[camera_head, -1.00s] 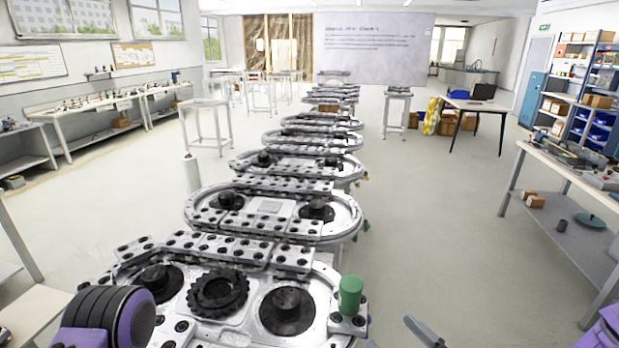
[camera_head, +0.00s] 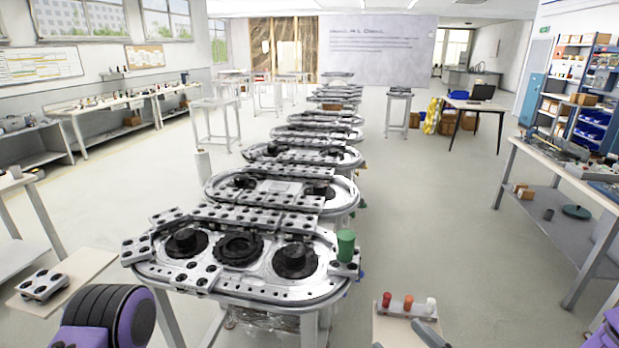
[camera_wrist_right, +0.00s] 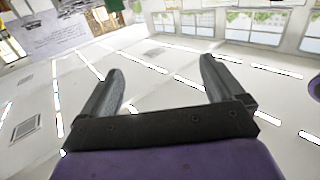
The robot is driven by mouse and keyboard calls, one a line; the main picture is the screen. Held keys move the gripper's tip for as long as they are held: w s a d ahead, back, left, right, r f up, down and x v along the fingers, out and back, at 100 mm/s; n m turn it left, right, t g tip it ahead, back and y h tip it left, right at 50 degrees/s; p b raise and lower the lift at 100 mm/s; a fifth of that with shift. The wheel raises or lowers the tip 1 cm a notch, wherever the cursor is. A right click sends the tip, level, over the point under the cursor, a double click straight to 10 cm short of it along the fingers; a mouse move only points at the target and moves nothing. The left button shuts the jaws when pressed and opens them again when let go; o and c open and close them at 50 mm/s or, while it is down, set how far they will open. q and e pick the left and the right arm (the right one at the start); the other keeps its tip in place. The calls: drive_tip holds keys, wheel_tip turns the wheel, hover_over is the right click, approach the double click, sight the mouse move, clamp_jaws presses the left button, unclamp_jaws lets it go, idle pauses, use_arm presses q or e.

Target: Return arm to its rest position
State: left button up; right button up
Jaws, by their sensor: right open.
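My right gripper (camera_wrist_right: 161,66) is open in the right wrist view, its two grey fingers spread with nothing between them; it faces up toward the ceiling and windows. In the head view only a grey finger of the right gripper (camera_head: 432,334) shows at the bottom edge, by a small stand. A purple and black part of my left arm (camera_head: 108,318) shows at the bottom left; the left gripper itself is out of sight. The nearest ring track (camera_head: 160,272) carries black round parts, a black toothed ring (camera_head: 239,250) and a green cylinder (camera_head: 346,243) at its right end.
A small stand (camera_head: 392,332) at the bottom holds red, orange and white pegs. A board (camera_head: 85,272) with a metal block lies at left. More ring tracks run back in a row. A workbench (camera_head: 565,174) stands at right. Floor right of the tracks is clear.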

drive_tip(key=s+d+f+m+g+h, duration=0.3)
drive_tip(key=s+f, duration=0.1)
drive_tip(key=f, duration=0.4)
drive_tip(key=s+d+f+m+g+h, duration=0.3)
drive_tip(key=s+f, duration=0.1)
drive_tip(key=f, duration=0.4)
drive_tip(key=s+d+f+m+g+h, duration=0.3)
drive_tip(key=s+f, duration=0.2)
drive_tip(key=f, duration=0.3)
drive_tip(key=s+d+f+m+g+h, duration=0.1)
drive_tip(key=s+d+f+m+g, duration=0.1)
drive_tip(key=s, duration=0.3)
drive_tip(key=s+d+f+m+g+h, duration=0.1)
drive_tip(key=s+d+f+g+h, duration=0.1)
drive_tip(key=s, duration=0.3)
use_arm(q)
wheel_tip(320, 180, down, 12)
drive_tip(key=b, duration=1.2)
drive_tip(key=shift+w, duration=0.35)
use_arm(e)
wheel_tip(320, 180, down, 12)
drive_tip(key=shift+w+a+r+t, duration=0.25)
drive_tip(key=shift+w+t, duration=0.05)
drive_tip(key=shift+w, duration=0.15)
